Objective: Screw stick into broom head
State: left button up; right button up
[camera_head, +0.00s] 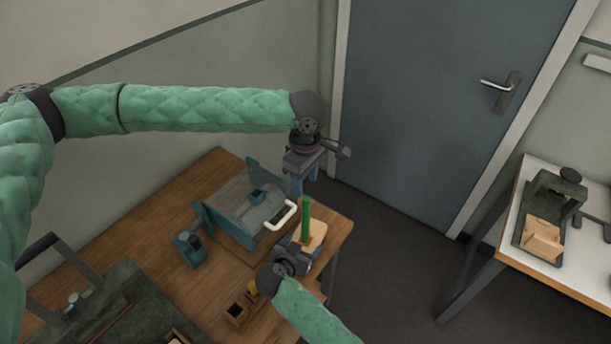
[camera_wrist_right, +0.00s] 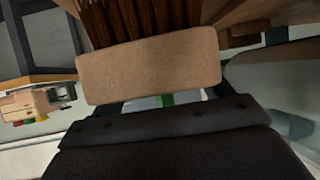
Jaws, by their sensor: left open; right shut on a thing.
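The green stick (camera_head: 305,222) stands upright at the broom head in the head view. The broom head (camera_head: 317,236) is a light wooden block near the table's right corner. In the right wrist view the block (camera_wrist_right: 150,68) fills the middle, with dark brown bristles (camera_wrist_right: 125,20) beyond it. My right gripper (camera_head: 296,254) is shut on the broom head. A small green patch of the stick (camera_wrist_right: 166,100) shows below the block. My left gripper (camera_head: 300,184) is open just above the stick's top, pointing down. Whether the stick's lower end sits in the hole is hidden.
A teal-sided machine with a white handle (camera_head: 284,216) stands left of the stick. A white-topped table (camera_head: 563,268) stands at the right, across open floor.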

aim_at(305, 207)
pick_arm(q)
notch_tip(305, 207, down, 11)
dwell(0.5)
